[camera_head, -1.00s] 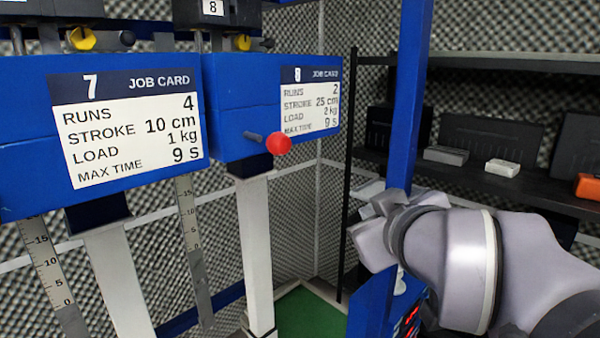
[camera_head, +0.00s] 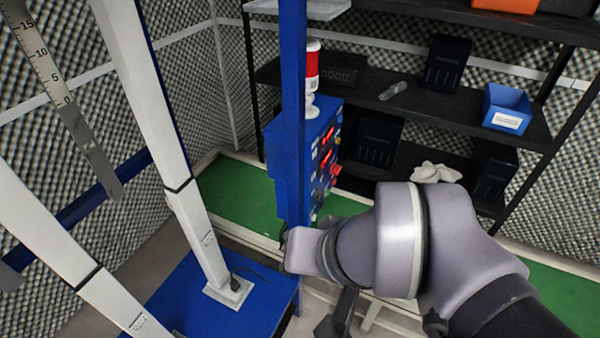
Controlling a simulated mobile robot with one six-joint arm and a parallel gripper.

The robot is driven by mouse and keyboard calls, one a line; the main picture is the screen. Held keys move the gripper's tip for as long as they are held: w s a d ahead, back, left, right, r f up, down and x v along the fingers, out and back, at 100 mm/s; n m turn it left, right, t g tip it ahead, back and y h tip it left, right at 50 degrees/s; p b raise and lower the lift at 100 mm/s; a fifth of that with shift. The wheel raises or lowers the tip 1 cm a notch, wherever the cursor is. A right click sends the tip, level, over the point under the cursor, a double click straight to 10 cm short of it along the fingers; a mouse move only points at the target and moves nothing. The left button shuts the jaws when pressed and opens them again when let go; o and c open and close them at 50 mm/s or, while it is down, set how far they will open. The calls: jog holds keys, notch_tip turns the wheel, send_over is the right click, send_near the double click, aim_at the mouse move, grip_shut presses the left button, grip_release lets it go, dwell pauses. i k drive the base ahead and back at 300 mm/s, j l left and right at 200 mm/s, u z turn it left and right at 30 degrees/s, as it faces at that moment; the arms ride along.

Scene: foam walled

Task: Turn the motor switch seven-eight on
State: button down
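A blue control box (camera_head: 290,165) with red lit displays (camera_head: 327,150) on its right-facing side stands at the middle, beside a blue upright post. I see that side at a steep angle, so I cannot pick out the motor switch seven-eight or its position. My grey arm comes in from the lower right, its wrist in front of and below the box. A dark part below the wrist looks like my gripper (camera_head: 340,316); its fingers are not clear, and I cannot tell whether it is open or shut.
A red and white beacon (camera_head: 312,68) stands on the box. Dark shelves (camera_head: 480,125) behind hold a blue bin (camera_head: 507,107), dark boxes and a white cloth (camera_head: 436,173). Pale columns (camera_head: 150,120) and a blue base (camera_head: 215,300) stand at left.

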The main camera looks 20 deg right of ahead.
aim_at(335, 169)
jog(key=i+l+u, duration=0.35)
jog(key=l+u, duration=0.15)
jog(key=l, duration=0.15)
jog(key=i+l+u, duration=0.1)
jog(key=l+u, duration=0.15)
jog(key=l, duration=0.1)
